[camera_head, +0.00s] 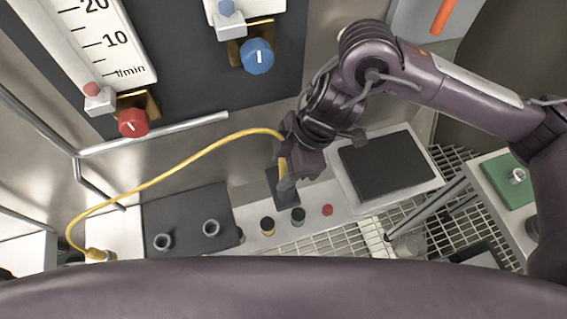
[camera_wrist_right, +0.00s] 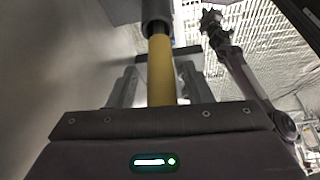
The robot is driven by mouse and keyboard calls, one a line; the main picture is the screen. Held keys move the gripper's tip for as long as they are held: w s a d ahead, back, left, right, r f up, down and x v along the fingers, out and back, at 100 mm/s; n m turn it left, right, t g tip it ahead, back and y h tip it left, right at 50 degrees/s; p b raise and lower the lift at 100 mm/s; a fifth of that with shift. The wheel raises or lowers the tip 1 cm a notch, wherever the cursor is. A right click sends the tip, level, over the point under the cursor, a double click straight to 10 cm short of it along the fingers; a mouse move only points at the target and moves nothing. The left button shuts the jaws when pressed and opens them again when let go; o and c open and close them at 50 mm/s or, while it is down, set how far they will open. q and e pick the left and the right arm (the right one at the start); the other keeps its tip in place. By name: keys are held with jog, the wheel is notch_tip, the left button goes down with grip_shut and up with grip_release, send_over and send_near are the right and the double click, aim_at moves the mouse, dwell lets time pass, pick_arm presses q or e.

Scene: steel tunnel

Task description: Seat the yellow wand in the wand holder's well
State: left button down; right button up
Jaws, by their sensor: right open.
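The yellow wand (camera_wrist_right: 161,72) stands between the fingers of my right gripper (camera_wrist_right: 157,88) in the wrist view, with a visible gap on each side. My right gripper (camera_head: 285,178) is open. In the head view it covers most of the wand, and a yellow strip of the wand (camera_head: 283,167) shows beside it. A dark plate (camera_head: 272,188) lies below the gripper. In the wrist view a wider grey cylinder (camera_wrist_right: 157,10) meets the wand's far end; I cannot tell whether this is the holder's well, or how fully the wand is seated. My left gripper is not seen.
A yellow hose (camera_head: 185,166) arcs from a fitting (camera_head: 98,254) at left to the wand. A dark block with two rings (camera_head: 185,220), a black-topped tray (camera_head: 388,165), small knobs (camera_head: 298,215) and a red button (camera_head: 327,210) surround the gripper. A rail (camera_head: 155,134) runs along the wall.

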jog(key=shift+r, duration=0.4)
jog(key=p+v, duration=0.1)
jog(key=v, duration=1)
jog(key=shift+d+r, duration=0.2)
jog(key=shift+r, duration=0.1)
